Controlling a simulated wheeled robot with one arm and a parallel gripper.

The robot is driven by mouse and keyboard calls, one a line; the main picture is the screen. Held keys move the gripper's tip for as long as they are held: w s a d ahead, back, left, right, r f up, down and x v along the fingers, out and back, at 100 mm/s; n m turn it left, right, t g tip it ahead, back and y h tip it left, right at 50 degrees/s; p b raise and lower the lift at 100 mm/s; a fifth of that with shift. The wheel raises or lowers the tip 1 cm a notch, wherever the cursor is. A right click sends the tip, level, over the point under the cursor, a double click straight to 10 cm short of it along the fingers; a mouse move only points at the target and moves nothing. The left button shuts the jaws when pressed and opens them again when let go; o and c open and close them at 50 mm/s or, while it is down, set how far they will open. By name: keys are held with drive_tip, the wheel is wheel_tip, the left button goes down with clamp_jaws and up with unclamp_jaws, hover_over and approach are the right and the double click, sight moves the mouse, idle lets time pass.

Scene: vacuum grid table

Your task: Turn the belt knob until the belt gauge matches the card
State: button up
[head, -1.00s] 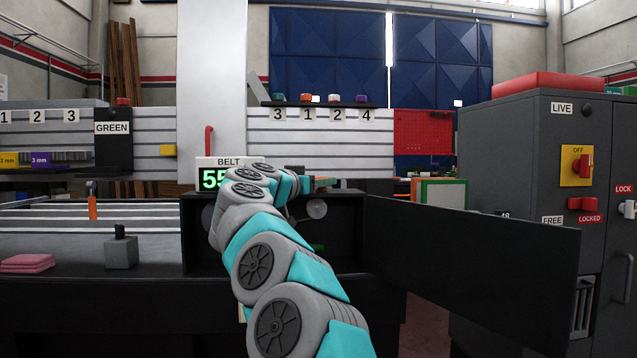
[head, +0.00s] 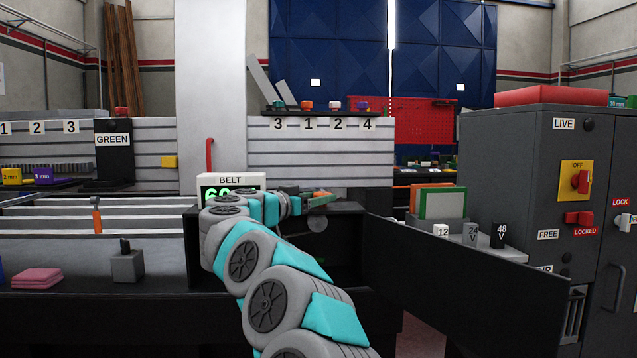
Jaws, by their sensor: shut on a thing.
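The belt gauge (head: 231,181) stands at the centre under a BELT label. Its lit green digits begin with 6; my arm covers the rest. My gripper (head: 318,198) reaches to the open dark box below and right of the gauge. Its jaws are small and partly hidden, closed at the upper edge of the box. The belt knob is hidden at the jaws. I cannot make out a card with a belt value.
The box's black door (head: 470,275) stands open to the right. A grey cabinet (head: 535,155) with switches is beyond it. A grey block (head: 128,265) and pink pads (head: 37,278) lie on the left bench. A small shelf holds numbered blocks (head: 418,229).

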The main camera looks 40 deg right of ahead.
drive_tip(key=shift+w+f+m+g, duration=0.15)
drive_tip(key=shift+m+g, duration=0.65)
drive_tip(key=shift+g, duration=0.7)
drive_tip(key=o, duration=1.4)
drive_tip(key=shift+c, duration=0.2)
drive_tip(key=a, duration=0.8)
